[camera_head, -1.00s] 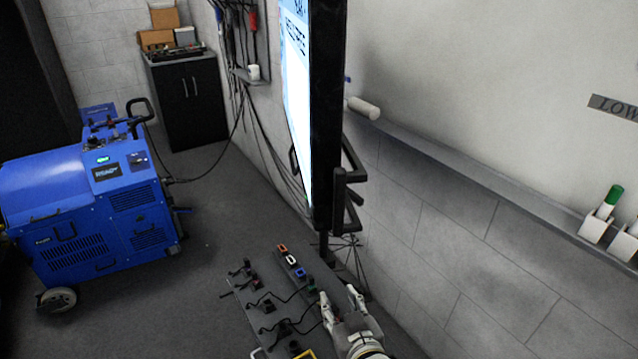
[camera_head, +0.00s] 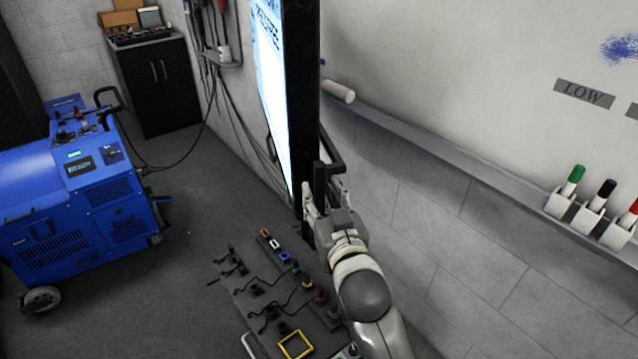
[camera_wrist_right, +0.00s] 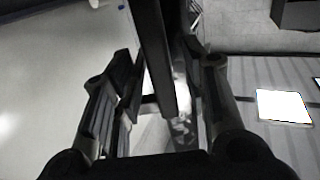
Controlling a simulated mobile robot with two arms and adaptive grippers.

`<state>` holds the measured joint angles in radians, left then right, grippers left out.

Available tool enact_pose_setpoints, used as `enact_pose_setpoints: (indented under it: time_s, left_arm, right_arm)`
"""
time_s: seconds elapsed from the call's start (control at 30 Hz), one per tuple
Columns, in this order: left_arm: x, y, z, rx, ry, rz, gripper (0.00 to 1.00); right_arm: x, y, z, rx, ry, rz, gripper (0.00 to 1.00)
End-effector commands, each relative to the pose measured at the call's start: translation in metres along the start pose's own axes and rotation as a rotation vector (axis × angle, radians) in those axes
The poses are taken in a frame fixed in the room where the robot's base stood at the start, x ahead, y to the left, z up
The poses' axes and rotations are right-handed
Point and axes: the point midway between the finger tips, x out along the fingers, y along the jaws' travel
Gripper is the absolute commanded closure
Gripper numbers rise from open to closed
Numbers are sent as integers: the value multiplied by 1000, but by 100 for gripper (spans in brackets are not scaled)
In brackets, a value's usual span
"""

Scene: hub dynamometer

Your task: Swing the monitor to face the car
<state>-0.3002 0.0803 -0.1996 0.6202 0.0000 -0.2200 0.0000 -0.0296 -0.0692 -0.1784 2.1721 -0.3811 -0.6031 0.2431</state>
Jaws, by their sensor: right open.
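The tall monitor stands nearly edge-on in the head view, with its black side (camera_head: 305,90) toward me and its bright screen (camera_head: 269,70) facing left. A black handle (camera_head: 332,150) sticks out from its back on the right side. My right gripper (camera_head: 325,188) is open at the lower part of this handle, with a finger on either side of its upright bar. In the wrist view a dark bar (camera_wrist_right: 156,60) runs between the open fingers, with gaps at both sides. No car is visible. My left gripper is not in view.
A panel with cables and coloured connectors (camera_head: 275,290) lies below the monitor. A blue wheeled machine (camera_head: 70,200) stands at left, a black cabinet (camera_head: 155,85) behind it. A whiteboard ledge (camera_head: 450,165) with marker holders (camera_head: 590,215) lines the right wall. Open floor lies between machine and panel.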

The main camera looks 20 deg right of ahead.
Motion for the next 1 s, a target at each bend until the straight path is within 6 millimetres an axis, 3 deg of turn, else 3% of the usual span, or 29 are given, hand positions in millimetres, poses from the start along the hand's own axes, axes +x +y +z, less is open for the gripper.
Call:
enact_pose_setpoints:
  time_s: [0.2,0.57,0.9,1.0]
  left_arm:
    - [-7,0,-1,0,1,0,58]
    - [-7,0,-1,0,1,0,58]
    - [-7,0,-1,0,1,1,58]
    - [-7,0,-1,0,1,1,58]
  right_arm:
    - [22,0,-1,0,1,0,59]
    - [27,0,0,1,0,0,59]
    - [27,0,0,1,0,0,100]
    - [27,0,0,1,0,0,100]
